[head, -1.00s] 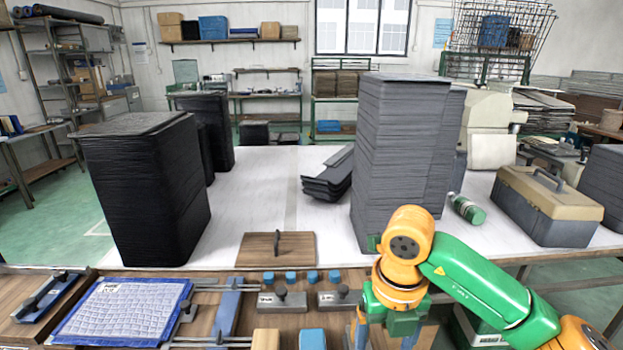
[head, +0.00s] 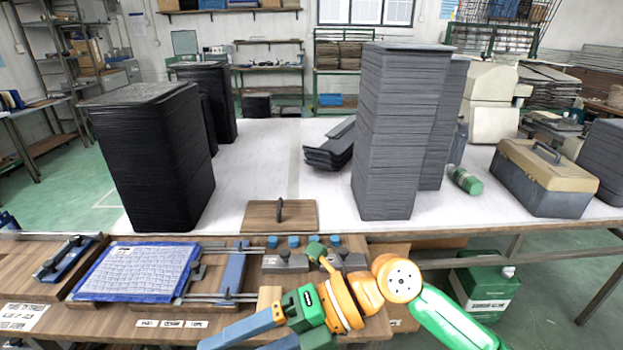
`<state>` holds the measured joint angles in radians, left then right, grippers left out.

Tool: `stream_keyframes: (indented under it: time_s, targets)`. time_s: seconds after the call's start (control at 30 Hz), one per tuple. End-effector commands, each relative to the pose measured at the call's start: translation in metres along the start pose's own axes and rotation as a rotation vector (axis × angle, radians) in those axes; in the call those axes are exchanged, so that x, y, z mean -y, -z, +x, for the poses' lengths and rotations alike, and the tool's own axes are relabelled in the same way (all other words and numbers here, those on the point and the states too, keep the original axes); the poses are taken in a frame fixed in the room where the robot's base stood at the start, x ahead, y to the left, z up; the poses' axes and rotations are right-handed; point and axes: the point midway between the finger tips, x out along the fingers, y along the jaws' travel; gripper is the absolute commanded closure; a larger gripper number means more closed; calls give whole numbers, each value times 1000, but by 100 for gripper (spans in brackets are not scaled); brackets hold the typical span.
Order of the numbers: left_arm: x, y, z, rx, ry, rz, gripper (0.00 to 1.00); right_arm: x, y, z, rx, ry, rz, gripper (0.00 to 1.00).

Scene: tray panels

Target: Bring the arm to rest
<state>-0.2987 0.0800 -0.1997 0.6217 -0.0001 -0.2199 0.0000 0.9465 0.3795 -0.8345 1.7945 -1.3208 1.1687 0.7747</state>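My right arm comes in from the lower right, with a green link and an orange wrist. My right gripper (head: 238,343) is low in the head view, over the front edge of the wooden bench (head: 110,322), and points to the left. Its two blue fingers are spread apart with nothing seen between them; the lower finger is partly cut off by the frame's bottom edge. My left gripper is not in view.
A blue-edged tray panel (head: 135,270) lies on the bench, left of a blue bar (head: 232,272). Grey clamp blocks (head: 287,262) stand behind my wrist. Beyond are a black stack (head: 150,160), a grey stack (head: 392,140), a wooden board (head: 280,216) and a toolbox (head: 543,180).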

Motion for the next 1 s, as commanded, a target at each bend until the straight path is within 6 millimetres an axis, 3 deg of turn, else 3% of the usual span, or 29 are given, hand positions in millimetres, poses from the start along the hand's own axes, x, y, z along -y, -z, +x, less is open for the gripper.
stream_keyframes:
  time_s: [0.07,0.1,0.17,0.2,0.27,0.3,0.37,0.4,0.5,0.63,0.8,1.0]
  targets:
    - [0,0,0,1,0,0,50,-51,-3,-1,78,-342,47,23]
    - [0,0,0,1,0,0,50,-77,-13,-16,156,-542,98,23]
    - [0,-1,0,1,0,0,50,-100,-38,-57,332,-851,230,23]
    - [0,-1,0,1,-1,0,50,-96,-60,-94,486,-1035,356,23]
    - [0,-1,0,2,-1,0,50,-62,-86,-143,722,-1227,570,23]
    - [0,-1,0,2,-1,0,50,-28,-96,-168,873,-1303,719,23]
    - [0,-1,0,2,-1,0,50,32,-100,-192,1082,-1356,948,23]
    - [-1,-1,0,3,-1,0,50,74,-95,-200,1209,-1358,1103,23]
    - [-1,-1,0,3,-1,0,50,166,-61,-200,1467,-1270,1465,23]
    - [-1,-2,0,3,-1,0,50,241,0,-181,1660,-1068,1835,23]
    - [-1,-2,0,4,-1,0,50,291,80,-149,1774,-760,2195,23]
    - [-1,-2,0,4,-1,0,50,312,168,-114,1789,-374,2516,23]
